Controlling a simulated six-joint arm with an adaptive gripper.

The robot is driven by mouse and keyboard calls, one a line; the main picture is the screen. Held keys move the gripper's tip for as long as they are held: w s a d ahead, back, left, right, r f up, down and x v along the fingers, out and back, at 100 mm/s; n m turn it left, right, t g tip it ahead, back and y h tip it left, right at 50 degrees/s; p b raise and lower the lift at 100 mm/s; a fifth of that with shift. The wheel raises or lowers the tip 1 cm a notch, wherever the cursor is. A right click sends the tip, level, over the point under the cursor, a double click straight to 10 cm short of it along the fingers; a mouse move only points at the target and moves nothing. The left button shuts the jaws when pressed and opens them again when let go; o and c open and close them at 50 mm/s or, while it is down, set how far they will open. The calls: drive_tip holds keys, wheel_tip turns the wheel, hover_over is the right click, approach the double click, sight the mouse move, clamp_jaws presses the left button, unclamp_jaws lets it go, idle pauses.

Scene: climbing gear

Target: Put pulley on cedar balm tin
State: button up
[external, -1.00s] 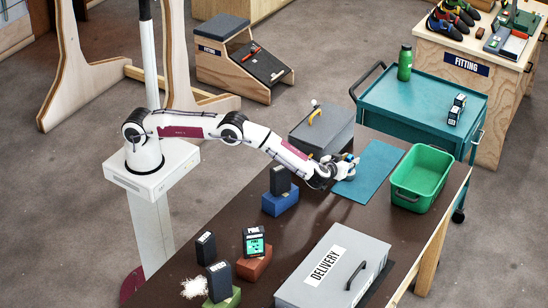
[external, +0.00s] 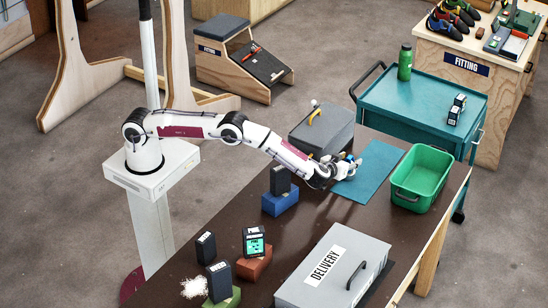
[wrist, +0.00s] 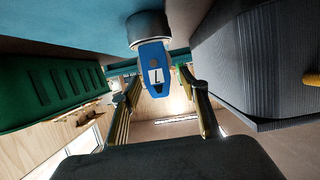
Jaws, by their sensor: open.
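A blue piece with a white label and a grey round end, likely the pulley (wrist: 152,66), shows between the fingers of my gripper (wrist: 160,82) in the wrist view. My gripper is open, with a finger on each side and gaps visible. In the external view my gripper (external: 347,170) is low at the left edge of the teal mat (external: 372,172); only a bit of blue shows there. Dark tins stand on a blue block (external: 280,203), a red block (external: 254,268) and a green block (external: 222,299). Their labels are too small to tell which is cedar balm.
A grey case (external: 322,132) with a yellow item stands close behind my gripper. A green crate (external: 421,178) is to the right. A grey DELIVERY box (external: 335,268) fills the front. A loose dark tin (external: 206,248) and white crumpled stuff (external: 194,288) are front left. The table's middle is clear.

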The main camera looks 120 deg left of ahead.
drive_tip(key=v, duration=1.2)
idle(0.7)
